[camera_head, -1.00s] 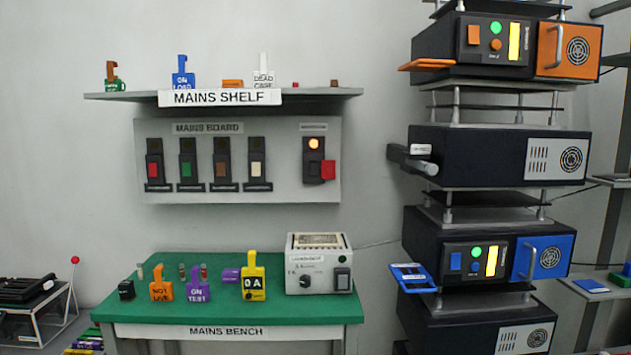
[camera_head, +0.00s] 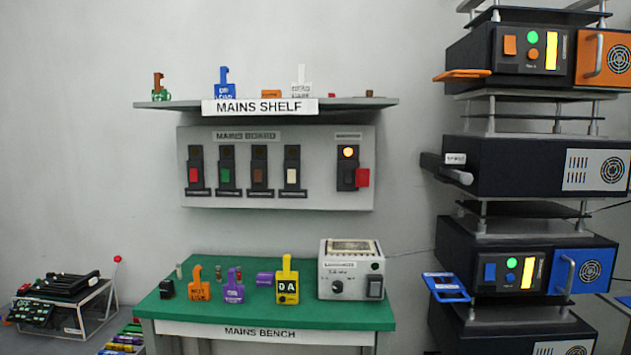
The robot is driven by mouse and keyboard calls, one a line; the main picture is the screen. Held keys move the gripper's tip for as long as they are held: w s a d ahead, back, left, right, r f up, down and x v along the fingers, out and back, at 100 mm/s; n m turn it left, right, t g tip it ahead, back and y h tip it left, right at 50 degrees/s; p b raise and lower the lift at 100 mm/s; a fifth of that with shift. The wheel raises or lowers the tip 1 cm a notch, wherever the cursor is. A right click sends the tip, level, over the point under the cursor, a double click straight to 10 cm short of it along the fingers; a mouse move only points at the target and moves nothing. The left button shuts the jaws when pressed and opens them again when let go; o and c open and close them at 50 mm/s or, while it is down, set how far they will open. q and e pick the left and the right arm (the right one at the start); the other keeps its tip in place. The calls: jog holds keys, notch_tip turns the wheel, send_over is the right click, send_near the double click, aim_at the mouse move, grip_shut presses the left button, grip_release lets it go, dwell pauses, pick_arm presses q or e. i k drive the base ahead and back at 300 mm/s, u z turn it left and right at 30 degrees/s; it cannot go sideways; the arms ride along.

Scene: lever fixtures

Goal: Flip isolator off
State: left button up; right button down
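The grey mains board (camera_head: 280,203) hangs on the wall under the shelf. At its right end is a dark switch unit (camera_head: 347,170) with a lit orange lamp (camera_head: 348,152) and a red handle (camera_head: 362,178) standing out at its right side. The label above this unit is too small to read, so I cannot confirm that it is the isolator. To its left are several dark switches with red (camera_head: 194,176), green (camera_head: 226,177), brown (camera_head: 258,177) and cream (camera_head: 292,176) parts. Neither of my grippers is in view.
The mains shelf (camera_head: 365,103) juts out above the board. The green mains bench (camera_head: 215,318) below carries tags and a grey instrument (camera_head: 352,284). A rack of dark units (camera_head: 480,243) stands at right. A low stand (camera_head: 75,322) with a red-knobbed lever is at left.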

aim_at(348, 177)
jog(key=u, duration=0.5)
jog(key=i, duration=1.8)
jog(key=z, duration=0.8)
